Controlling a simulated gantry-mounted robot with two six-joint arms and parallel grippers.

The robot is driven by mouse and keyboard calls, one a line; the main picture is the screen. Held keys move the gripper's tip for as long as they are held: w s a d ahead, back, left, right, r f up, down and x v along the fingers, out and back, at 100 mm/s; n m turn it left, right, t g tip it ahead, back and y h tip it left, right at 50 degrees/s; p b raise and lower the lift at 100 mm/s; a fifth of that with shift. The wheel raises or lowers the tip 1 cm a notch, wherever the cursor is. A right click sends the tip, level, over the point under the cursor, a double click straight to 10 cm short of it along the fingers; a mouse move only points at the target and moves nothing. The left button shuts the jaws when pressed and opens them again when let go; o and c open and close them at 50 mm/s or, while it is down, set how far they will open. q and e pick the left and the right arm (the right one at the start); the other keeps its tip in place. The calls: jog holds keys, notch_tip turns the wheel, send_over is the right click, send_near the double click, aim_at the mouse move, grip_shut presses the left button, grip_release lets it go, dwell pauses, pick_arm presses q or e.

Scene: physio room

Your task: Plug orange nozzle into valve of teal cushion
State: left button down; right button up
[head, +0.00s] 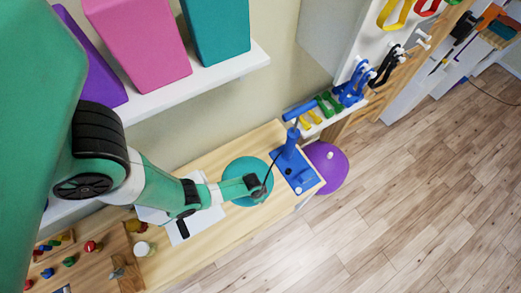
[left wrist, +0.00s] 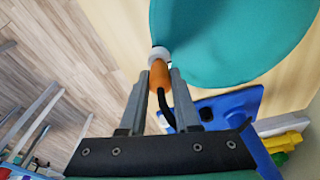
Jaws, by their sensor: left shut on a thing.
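The teal cushion (head: 236,170) is a round disc on the wooden bench. In the left wrist view the teal cushion (left wrist: 235,35) fills the top, with a white valve (left wrist: 158,53) at its edge. My left gripper (head: 260,188), over the cushion's right side in the head view, is shut on the orange nozzle (left wrist: 159,75). The nozzle lies between the fingers (left wrist: 160,84), its tip meeting the white valve in the picture. I cannot tell how deep the tip sits. A black hose (left wrist: 164,108) runs from the nozzle. My right gripper is not in view.
A white sheet (head: 205,222) lies left of the cushion. A shelf (head: 200,82) holds large blocks above. The floor in front is clear.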

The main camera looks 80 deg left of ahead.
pick_arm(q)
jog(key=shift+f, duration=0.15)
jog(key=c, duration=0.5)
grip_release()
jog(key=shift+c, duration=0.2)
jog(key=shift+d, duration=0.1)
